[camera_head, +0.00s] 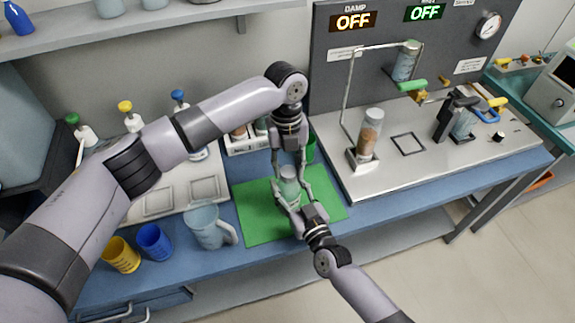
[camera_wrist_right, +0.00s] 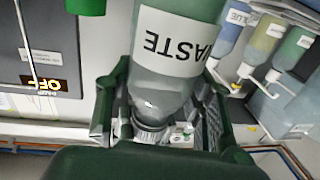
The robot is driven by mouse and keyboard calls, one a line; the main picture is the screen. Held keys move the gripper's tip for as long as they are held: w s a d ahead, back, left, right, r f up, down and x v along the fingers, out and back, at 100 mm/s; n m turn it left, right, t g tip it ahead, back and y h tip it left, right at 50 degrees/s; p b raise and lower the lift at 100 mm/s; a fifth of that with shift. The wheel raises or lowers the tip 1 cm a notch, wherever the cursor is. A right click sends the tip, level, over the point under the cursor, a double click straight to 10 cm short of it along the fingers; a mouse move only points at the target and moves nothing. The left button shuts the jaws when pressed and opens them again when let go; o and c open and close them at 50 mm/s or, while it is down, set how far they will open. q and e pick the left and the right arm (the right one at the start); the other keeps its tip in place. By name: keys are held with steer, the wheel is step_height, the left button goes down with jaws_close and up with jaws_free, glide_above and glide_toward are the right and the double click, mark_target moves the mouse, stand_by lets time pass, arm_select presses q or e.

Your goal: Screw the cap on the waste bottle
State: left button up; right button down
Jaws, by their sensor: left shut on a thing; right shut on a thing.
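The waste bottle (camera_head: 289,188) is a clear, greenish bottle standing over the green mat. In the right wrist view, which is upside down, the waste bottle (camera_wrist_right: 172,95) shows its "WASTE" label and narrow neck. A pale ribbed cap (camera_wrist_right: 150,132) shows at the neck. My right gripper (camera_head: 291,198) comes from the lower right and is shut on the bottle's body. My left gripper (camera_head: 290,166) points down from above, its fingers around the bottle's top, shut on the cap. The fingers hide the exact contact.
The green mat (camera_head: 255,228) lies on the blue bench. A clear jug (camera_head: 204,228), a blue cup (camera_head: 154,241) and a yellow cup (camera_head: 121,254) stand at left. A metal plate (camera_head: 450,160) with a jar (camera_head: 370,132) is at right. Bottles stand behind my left arm.

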arm_select(q)
steer(key=m, duration=0.6)
steer(key=shift+d+y, duration=0.1)
steer(key=shift+y, duration=0.3)
steer(key=m, duration=0.5)
steer(key=shift+y, duration=0.3)
steer(key=o, duration=0.7)
steer(key=shift+r, duration=2.25)
